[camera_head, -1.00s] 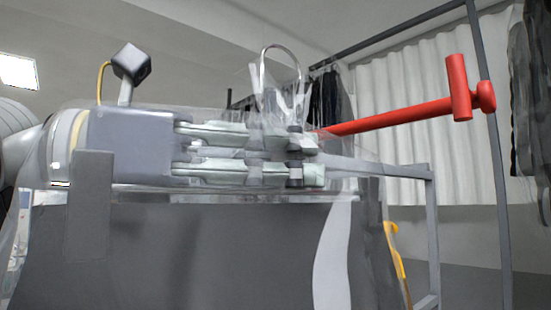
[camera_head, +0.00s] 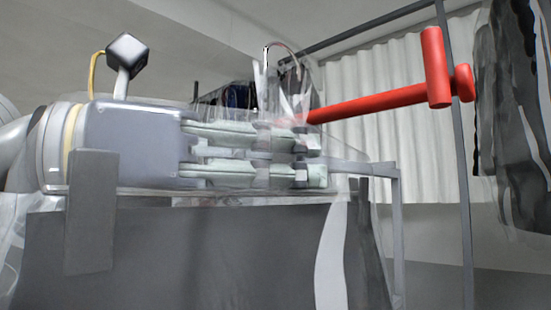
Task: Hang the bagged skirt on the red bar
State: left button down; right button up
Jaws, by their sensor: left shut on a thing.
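My left gripper (camera_head: 308,160) comes in from the left and is shut on the top of the bagged skirt, by its hanger. The skirt (camera_head: 230,255) is dark grey with a white wavy stripe, in clear plastic, and hangs below the gripper. The hanger's metal hook (camera_head: 282,46) rises above the fingers, with gathered clear plastic around it. The red bar (camera_head: 370,104) slopes up to the right and ends in a thick red crosspiece. The bar's left end is hidden behind the plastic and gripper. I cannot tell the depth gap between hook and bar. My right gripper is not in view.
A grey metal frame with an upright post (camera_head: 465,200) stands by the bar. Bagged dark garments (camera_head: 515,120) hang at the right edge. More dark clothes (camera_head: 238,95) hang behind the hook. A white curtain (camera_head: 390,150) is at the back.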

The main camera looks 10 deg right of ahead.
pick_arm(q)
jog(key=shift+w+d, duration=0.15)
jog(key=shift+d, duration=0.1)
jog(key=shift+w+d, duration=0.1)
jog(key=shift+w, duration=0.25)
jog(key=shift+s, duration=0.35)
jog(key=shift+s+a, duration=0.15)
jog(key=shift+a, duration=0.05)
jog(key=shift+w+d, duration=0.35)
jog(key=shift+w, duration=0.15)
jog(key=shift+w+d, duration=0.15)
jog(key=shift+d, duration=0.2)
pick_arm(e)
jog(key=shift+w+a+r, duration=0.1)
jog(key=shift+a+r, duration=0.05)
pick_arm(q)
jog(key=shift+w+d, duration=0.1)
jog(key=shift+w, duration=0.05)
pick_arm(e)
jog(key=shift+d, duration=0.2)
